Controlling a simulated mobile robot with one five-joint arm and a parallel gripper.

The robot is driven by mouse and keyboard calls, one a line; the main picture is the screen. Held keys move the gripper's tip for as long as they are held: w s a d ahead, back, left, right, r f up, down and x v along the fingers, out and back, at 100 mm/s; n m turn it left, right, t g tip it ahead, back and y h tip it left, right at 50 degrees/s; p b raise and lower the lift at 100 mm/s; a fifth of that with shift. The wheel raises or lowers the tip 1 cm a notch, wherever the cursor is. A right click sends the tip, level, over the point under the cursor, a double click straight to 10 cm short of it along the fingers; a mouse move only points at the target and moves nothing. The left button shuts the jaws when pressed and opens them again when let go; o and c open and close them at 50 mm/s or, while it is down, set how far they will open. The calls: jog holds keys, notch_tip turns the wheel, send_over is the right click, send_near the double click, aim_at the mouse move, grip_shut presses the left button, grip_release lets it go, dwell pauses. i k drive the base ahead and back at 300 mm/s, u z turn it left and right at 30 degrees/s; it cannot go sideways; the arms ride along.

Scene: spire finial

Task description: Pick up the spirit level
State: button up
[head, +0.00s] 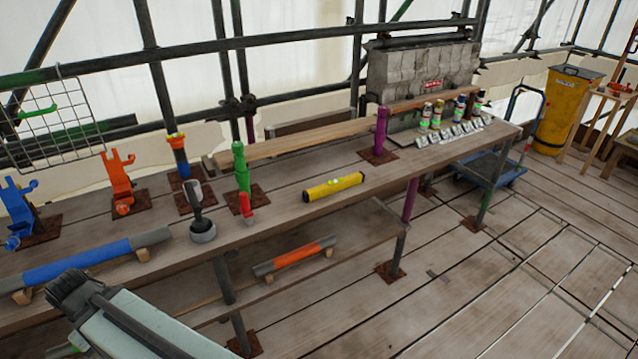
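The spirit level (334,186) is a yellow bar with dark ends and a small bright vial near its middle. It lies flat on the wooden bench (300,218), near the front edge and right of the green and red fittings. Nothing touches it from above. Part of my arm, a pale link with a dark joint, shows at the lower left, well short of the level. I cannot make out my gripper's fingers in this view.
Left of the level stand a green clamp (241,168), a small red piece (246,205) and a dark tool in a grey cup (202,232). A purple post (380,132) stands to the right. A lower shelf holds an orange-and-grey tube (294,257). The bench around the level is clear.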

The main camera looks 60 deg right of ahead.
aim_at(336, 185)
jog(key=u, duration=2.05)
jog(key=k, duration=2.6)
jog(key=z, duration=0.65)
